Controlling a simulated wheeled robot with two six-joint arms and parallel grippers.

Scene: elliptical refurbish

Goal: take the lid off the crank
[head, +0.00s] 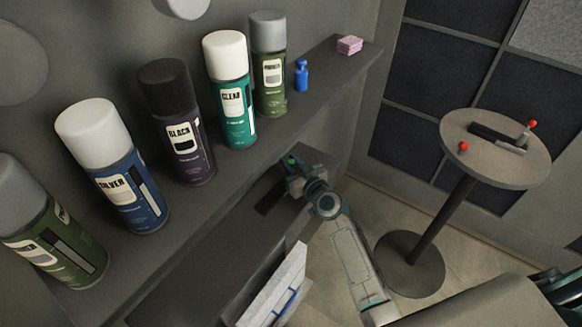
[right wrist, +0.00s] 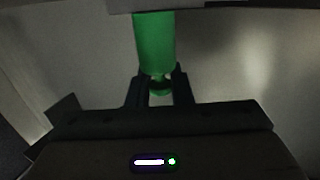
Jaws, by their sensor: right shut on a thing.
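My right gripper (head: 292,170) reaches into the recess below the spray-can shelf. It is shut on a green bottle-like thing (right wrist: 154,42), gripping its narrow neck in the right wrist view. My left gripper is not in view.
Several spray cans, among them the blue one (head: 128,190), line the upper shelf (head: 262,135). A small blue bottle (head: 301,75) and a pink block (head: 349,45) stand farther along it. Two red knobs show on the round table. Open floor lies around its base.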

